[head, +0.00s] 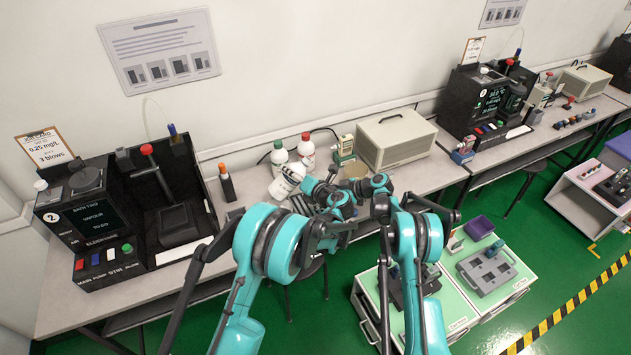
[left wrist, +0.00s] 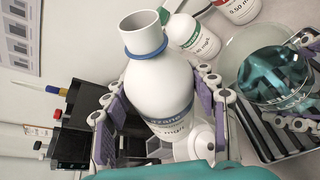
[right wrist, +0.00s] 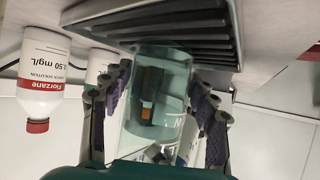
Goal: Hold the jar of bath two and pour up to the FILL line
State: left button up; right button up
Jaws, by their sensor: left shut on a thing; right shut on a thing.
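My left gripper (left wrist: 160,110) is shut around a white bottle (left wrist: 160,85) with a blue neck ring, an open mouth and a blue-banded label. In the head view the bottle (head: 286,182) leans over the bench. My right gripper (right wrist: 155,95) is shut on a clear round jar (right wrist: 158,100) with a teal tint. The jar (left wrist: 275,75) is right of the bottle in the left wrist view, apart from its mouth. No stream shows. The FILL line and liquid level cannot be made out. In the head view my arms mostly hide the jar.
A dark slatted tray (right wrist: 160,25) lies by the jar. A green-capped bottle (head: 279,154) and a red-capped bottle (head: 306,146) stand behind. A black tester (head: 75,215) marked 2 is at left, a beige box (head: 396,138) at right.

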aim_at(303, 160)
pick_arm(q)
jog(key=d+r+n+h, duration=0.2)
jog(key=r+n, duration=0.1)
jog(key=r+n+h, duration=0.1)
jog(key=r+n, duration=0.1)
jog(key=shift+w+d, duration=0.4)
jog(key=shift+r, duration=2.55)
pick_arm(e)
jog(key=o, duration=0.9)
jog(key=shift+r, duration=0.1)
notch_tip(303, 160, up, 10)
jog(key=shift+f, duration=0.1)
